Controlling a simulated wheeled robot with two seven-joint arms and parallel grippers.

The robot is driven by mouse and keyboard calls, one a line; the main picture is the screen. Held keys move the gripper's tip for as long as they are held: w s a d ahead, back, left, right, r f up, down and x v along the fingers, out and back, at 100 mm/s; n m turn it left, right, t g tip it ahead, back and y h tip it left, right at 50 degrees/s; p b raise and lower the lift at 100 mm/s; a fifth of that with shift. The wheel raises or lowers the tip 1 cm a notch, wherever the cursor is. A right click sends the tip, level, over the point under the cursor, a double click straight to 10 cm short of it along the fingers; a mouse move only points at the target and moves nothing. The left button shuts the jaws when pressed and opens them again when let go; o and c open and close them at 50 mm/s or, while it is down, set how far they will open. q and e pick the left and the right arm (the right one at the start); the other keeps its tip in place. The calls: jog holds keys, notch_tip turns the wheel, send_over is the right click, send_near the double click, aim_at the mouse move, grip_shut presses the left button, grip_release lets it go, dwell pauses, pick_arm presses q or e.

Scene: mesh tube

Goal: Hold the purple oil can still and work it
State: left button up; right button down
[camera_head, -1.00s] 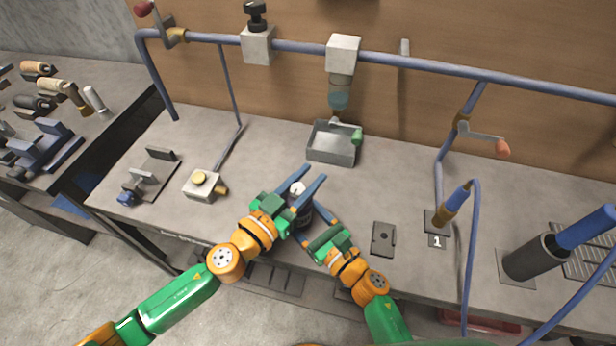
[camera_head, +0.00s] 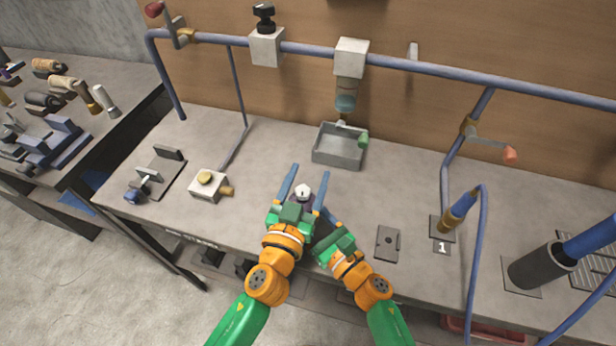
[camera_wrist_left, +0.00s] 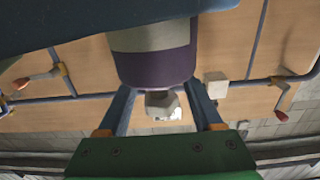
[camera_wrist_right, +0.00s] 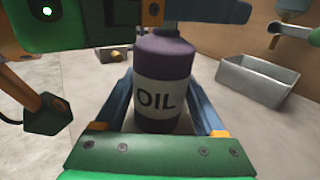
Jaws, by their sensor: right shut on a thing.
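The purple oil can (camera_wrist_right: 165,57) stands upright on the bench, with a pale band reading "OIL" in the right wrist view. Its white top (camera_head: 303,190) shows in the head view; the left wrist view shows the can (camera_wrist_left: 155,66) upside down. My right gripper (camera_wrist_right: 162,100) is shut on the can's body, one finger on each side. In the head view it is mostly hidden beside my left gripper. My left gripper (camera_head: 306,182) is open above the can, its fingers spread either side of the white top. I see no finger touching the top.
A grey tray (camera_head: 337,160) sits behind the can under a dispenser (camera_head: 346,92). A valve block (camera_head: 208,186) is to the left, a dark plate (camera_head: 388,243) to the right. A blue pipe (camera_head: 400,63) runs along the back. The bench between can and tray is clear.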

pick_arm(q)
jog(key=v, duration=0.7)
jog(key=shift+s+a, duration=0.1)
jog(key=shift+s, duration=0.2)
jog(key=shift+s+f+h, duration=0.1)
jog(key=shift+f+h, duration=0.1)
jog(key=shift+h, duration=0.1)
jog(key=m+g+h, duration=0.5)
jog(key=m+h, duration=0.1)
jog(key=h, duration=0.1)
send_near(301, 199)
jog(key=w+d, duration=0.1)
jog(key=w, duration=0.1)
jog(key=x, duration=1.2)
jog(key=shift+d, duration=0.1)
grip_shut()
